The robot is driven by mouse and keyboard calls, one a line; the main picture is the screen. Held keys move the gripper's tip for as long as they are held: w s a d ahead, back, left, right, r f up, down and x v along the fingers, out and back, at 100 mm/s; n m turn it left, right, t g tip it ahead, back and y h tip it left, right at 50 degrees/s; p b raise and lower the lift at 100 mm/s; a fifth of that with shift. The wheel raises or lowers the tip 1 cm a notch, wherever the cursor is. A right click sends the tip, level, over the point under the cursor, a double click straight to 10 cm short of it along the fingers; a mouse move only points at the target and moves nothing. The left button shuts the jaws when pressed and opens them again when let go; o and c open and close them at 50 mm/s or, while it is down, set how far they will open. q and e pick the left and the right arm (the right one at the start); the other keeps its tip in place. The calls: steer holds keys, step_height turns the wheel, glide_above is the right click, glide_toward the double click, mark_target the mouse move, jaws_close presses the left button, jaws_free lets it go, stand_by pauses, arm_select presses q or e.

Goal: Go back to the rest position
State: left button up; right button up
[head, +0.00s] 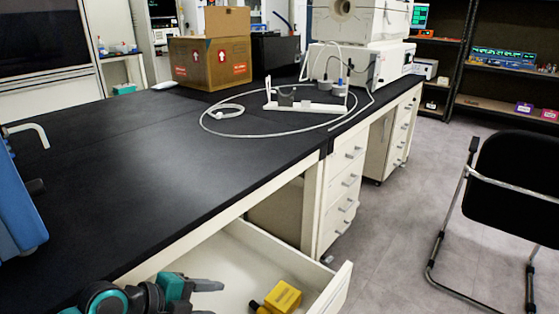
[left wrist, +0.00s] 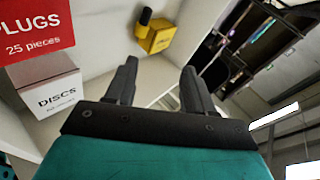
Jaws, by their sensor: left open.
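My left gripper (head: 207,287) is at the bottom of the head view, by the open white drawer (head: 262,258). In the left wrist view its two dark fingers (left wrist: 160,78) are spread apart with nothing between them. A yellow box (head: 283,296) with a yellow-and-black item (head: 258,307) beside it lies in the drawer, right of the gripper. The yellow box also shows beyond the fingers in the left wrist view (left wrist: 158,38). My right gripper is in neither view.
A white DISCS box (left wrist: 46,88) and a red PLUGS box (left wrist: 35,28) are left of the fingers. The black bench top (head: 130,160) has a wide clear area. A cardboard box (head: 210,62) and tubing (head: 290,134) are farther back. A chair (head: 515,180) stands right.

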arm_select(q)
steer(key=s+r+n+t+y+p, duration=0.2)
steer(key=s+n+y+p, duration=0.3)
steer(key=s+n+p, duration=0.7)
steer(key=n+t+p, duration=0.1)
steer(key=n, duration=0.8)
steer(key=shift+s+r+t+y, duration=0.2)
steer(key=shift+s+t+y, duration=0.15)
steer(key=shift+t+y, duration=0.05)
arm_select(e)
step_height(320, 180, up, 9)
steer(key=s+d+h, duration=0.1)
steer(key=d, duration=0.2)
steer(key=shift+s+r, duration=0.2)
